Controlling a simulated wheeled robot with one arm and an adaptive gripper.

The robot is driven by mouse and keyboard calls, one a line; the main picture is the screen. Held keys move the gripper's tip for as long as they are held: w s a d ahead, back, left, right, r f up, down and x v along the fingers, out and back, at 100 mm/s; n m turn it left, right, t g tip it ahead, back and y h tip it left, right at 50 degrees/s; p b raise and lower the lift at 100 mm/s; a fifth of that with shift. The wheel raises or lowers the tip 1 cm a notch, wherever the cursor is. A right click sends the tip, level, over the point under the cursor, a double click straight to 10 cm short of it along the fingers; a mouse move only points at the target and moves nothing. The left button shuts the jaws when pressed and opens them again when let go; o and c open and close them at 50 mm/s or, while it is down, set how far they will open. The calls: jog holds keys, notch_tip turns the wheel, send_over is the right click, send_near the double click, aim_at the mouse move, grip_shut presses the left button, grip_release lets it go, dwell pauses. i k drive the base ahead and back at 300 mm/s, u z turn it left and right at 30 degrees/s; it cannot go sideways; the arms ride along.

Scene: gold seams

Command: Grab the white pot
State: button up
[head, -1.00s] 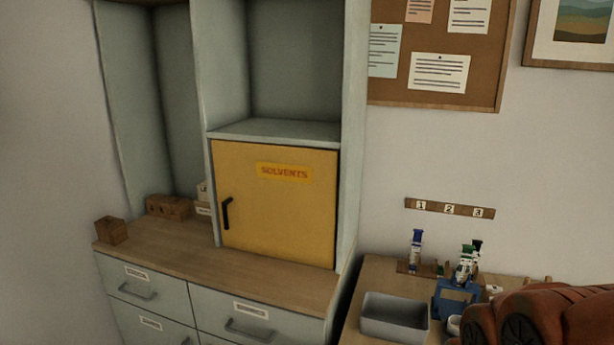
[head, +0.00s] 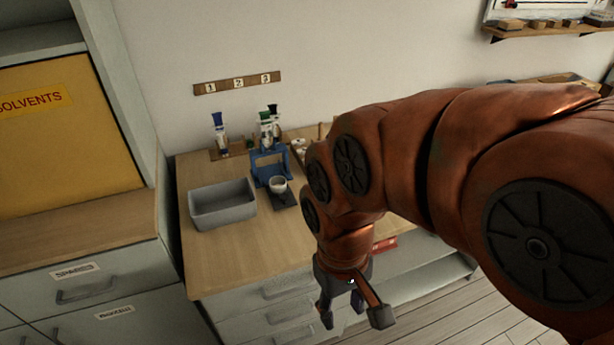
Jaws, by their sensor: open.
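A small white pot (head: 278,185) stands upright on the dark base plate of a blue stand (head: 268,165) on the wooden bench in the head view.
A grey bin (head: 223,205) sits left of the pot. Blue-, green- and black-capped tubes (head: 221,134) stand behind, under a 1-2-3 label strip (head: 238,83). The bench top (head: 235,248) is clear in front. A yellow solvents cabinet (head: 60,140) is at left.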

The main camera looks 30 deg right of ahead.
aim_at(278, 184)
jog(key=z, duration=0.6)
jog(key=i, duration=0.15)
jog(key=u, duration=0.4)
jog(key=k, duration=1.2)
jog(key=u, duration=0.85)
jog(key=i, duration=1.65)
jog(key=z, duration=0.75)
